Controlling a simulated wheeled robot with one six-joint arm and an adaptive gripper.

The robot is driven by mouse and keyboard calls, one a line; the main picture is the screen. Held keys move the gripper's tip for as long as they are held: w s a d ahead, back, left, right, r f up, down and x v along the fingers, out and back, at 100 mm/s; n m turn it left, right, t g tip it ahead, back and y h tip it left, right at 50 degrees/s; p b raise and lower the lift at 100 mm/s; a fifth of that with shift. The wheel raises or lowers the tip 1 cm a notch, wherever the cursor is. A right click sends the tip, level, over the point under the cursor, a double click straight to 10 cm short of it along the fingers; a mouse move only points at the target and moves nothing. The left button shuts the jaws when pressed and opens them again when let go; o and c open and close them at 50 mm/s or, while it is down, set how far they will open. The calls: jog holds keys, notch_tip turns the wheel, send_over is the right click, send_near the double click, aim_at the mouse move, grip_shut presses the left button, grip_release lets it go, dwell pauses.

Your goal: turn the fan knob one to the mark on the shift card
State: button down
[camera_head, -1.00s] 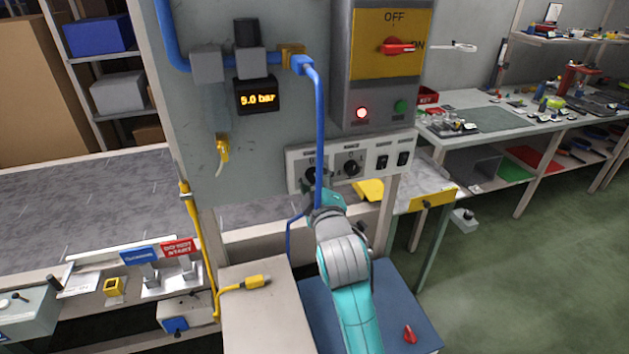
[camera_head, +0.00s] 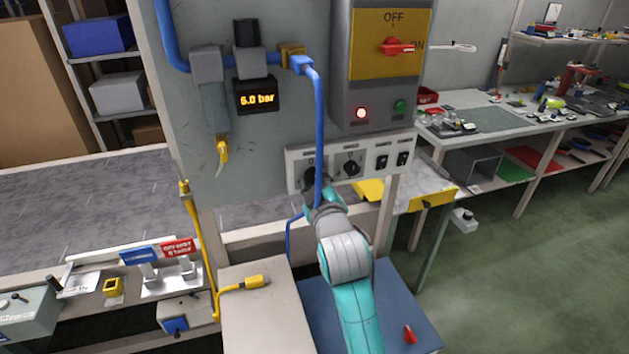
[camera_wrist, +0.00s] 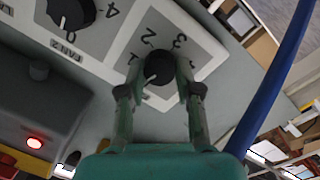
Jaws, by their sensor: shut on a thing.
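Fan knob one (camera_wrist: 160,70) is a round black knob on a light panel (camera_wrist: 207,45) with numbers around it. My gripper (camera_wrist: 158,75) is shut on this knob, one finger on each side. A white pointer line on the knob points to the lower left in the wrist view, away from the 2 and 3. In the head view my gripper (camera_head: 316,190) is at the left end of the panel, and the knob is partly hidden by it and the blue hose. I cannot make out the shift card or its mark.
A second black knob (camera_wrist: 72,10), labelled FAN 2, sits beside the held one. The blue hose (camera_head: 319,130) hangs close to my gripper and also crosses the wrist view (camera_wrist: 275,80). A grey switch box (camera_head: 383,65) with a lit red lamp is above the panel.

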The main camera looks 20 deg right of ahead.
jog(key=m, duration=0.4)
jog(key=shift+d+r+m+g+y, duration=0.1)
jog(key=shift+m+g+y, duration=0.25)
jog(key=shift+m, duration=1.65)
jog(key=c, duration=0.8)
grip_release()
jog(key=s, duration=0.8)
jog(key=s+r, duration=0.1)
jog(key=s, duration=0.3)
jog(key=shift+a, duration=0.3)
